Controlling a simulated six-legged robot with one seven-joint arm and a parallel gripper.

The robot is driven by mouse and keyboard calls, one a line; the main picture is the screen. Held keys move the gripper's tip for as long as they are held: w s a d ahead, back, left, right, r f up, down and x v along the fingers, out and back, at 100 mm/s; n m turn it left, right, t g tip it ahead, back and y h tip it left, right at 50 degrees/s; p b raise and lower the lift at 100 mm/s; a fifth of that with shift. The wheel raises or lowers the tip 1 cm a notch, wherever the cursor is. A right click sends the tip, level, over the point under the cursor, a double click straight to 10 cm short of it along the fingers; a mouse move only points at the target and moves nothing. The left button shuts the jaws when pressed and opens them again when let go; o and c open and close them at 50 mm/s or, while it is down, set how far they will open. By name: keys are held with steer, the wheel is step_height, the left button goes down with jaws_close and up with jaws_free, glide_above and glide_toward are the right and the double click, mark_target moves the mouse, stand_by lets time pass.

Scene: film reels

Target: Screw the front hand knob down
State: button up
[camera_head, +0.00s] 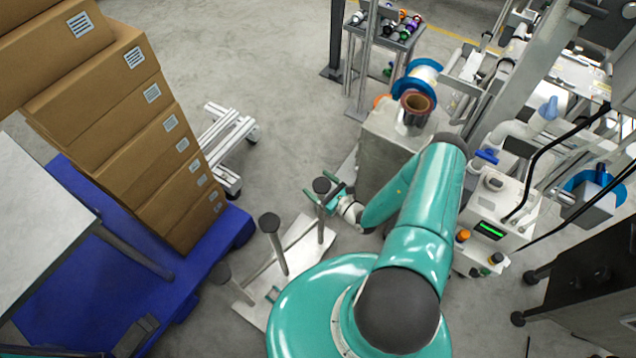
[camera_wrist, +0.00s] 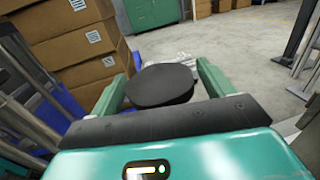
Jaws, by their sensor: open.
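My gripper (camera_head: 322,188) is open, with its green fingers on either side of a dark round knob (camera_head: 321,185) on top of a post. In the wrist view the knob (camera_wrist: 160,86) is a wide black disc between my two fingers (camera_wrist: 162,92); small gaps seem to show at both sides. Two more dark-topped posts, a middle one (camera_head: 269,222) and a nearer one (camera_head: 220,273), stand in a row toward the lower left. The posts rise from a pale metal plate (camera_head: 304,243). My arm and body hide part of the plate.
Stacked cardboard boxes (camera_head: 128,110) stand on a blue pallet (camera_head: 80,225) at left. A metal cabinet (camera_head: 385,148) with a reel (camera_head: 416,103) stands just beyond my gripper. Machinery with cables fills the right side. Open floor (camera_head: 250,60) lies at the back.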

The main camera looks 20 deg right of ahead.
steer(key=shift+w+a, duration=0.1)
steer(key=shift+w, duration=0.3)
steer(key=c, duration=1)
steer(key=m+h, duration=0.1)
steer(key=h, duration=0.1)
steer(key=m+t+h, duration=0.1)
steer(key=m+h, duration=0.1)
steer(key=h, duration=0.1)
steer(key=m+h, duration=0.1)
steer(key=h, duration=0.1)
steer(key=shift+w+d+m, duration=0.1)
steer(key=shift+d+m, duration=0.25)
steer(key=shift+m, duration=0.05)
steer(key=o, duration=1)
